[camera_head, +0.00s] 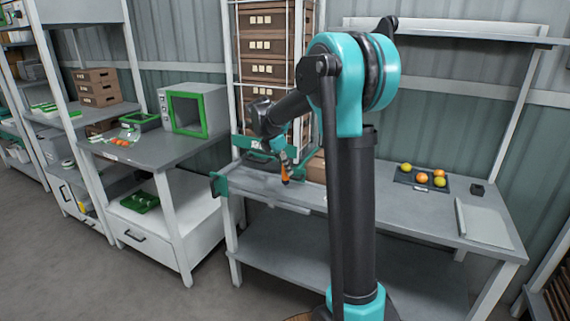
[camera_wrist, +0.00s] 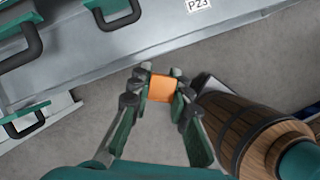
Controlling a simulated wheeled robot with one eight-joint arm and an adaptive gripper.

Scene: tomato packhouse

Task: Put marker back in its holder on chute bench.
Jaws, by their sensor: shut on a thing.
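My gripper (camera_wrist: 161,92) is shut on the orange marker (camera_wrist: 162,88), which sits between the two fingertips in the wrist view. In the head view the marker (camera_head: 286,171) is a small orange piece below my wrist, at the left part of the chute bench (camera_head: 400,206). How high it is above the bench is hard to tell. The marker's holder cannot be picked out for certain. A small dark block (camera_head: 478,189) stands on the right part of the bench, but I cannot tell what it is. My arm hides the middle of the bench.
A dark tray (camera_head: 405,181) with several tomatoes and a pale board (camera_head: 484,225) are on the bench's right side. Another table (camera_head: 165,148) stands left.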

